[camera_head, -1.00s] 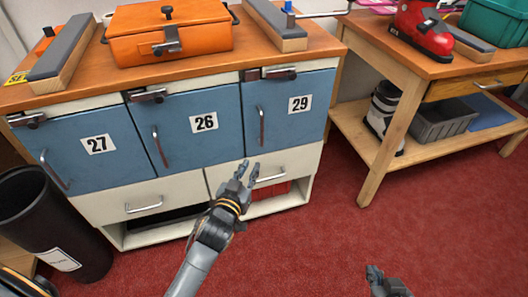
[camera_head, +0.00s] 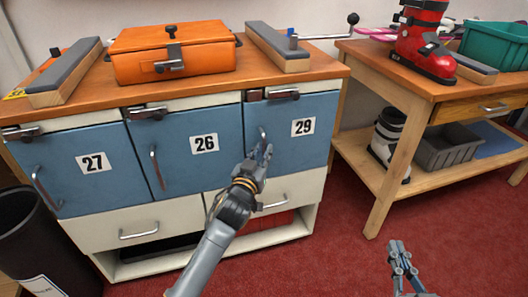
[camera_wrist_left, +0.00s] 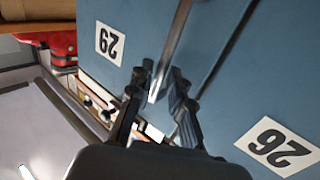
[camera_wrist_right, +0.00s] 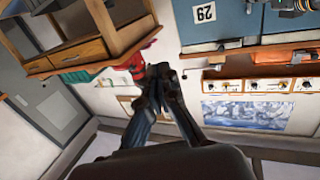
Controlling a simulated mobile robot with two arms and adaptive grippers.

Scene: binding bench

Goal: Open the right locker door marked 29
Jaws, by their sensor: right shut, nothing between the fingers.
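The blue locker door marked 29 (camera_head: 312,100) is closed, the rightmost of three doors. It also shows in the left wrist view (camera_wrist_left: 132,18). Its upright metal handle (camera_head: 262,135) is near the door's left edge. My left gripper (camera_head: 263,152) is at the handle's lower end, partly covering it. In the left wrist view the fingers (camera_wrist_left: 162,72) are apart with the handle (camera_wrist_left: 172,45) between or just beyond the tips; I cannot tell if they touch it. My right gripper (camera_head: 398,246) is shut and empty, low over the red floor, away from the lockers.
Doors 27 (camera_head: 70,165) and 26 (camera_head: 190,165) are closed to the left. A white drawer (camera_head: 140,222) lies below. An orange box (camera_head: 135,65) stands on the bench top. A wooden table (camera_head: 378,75) stands right. Red floor (camera_head: 335,235) between is clear.

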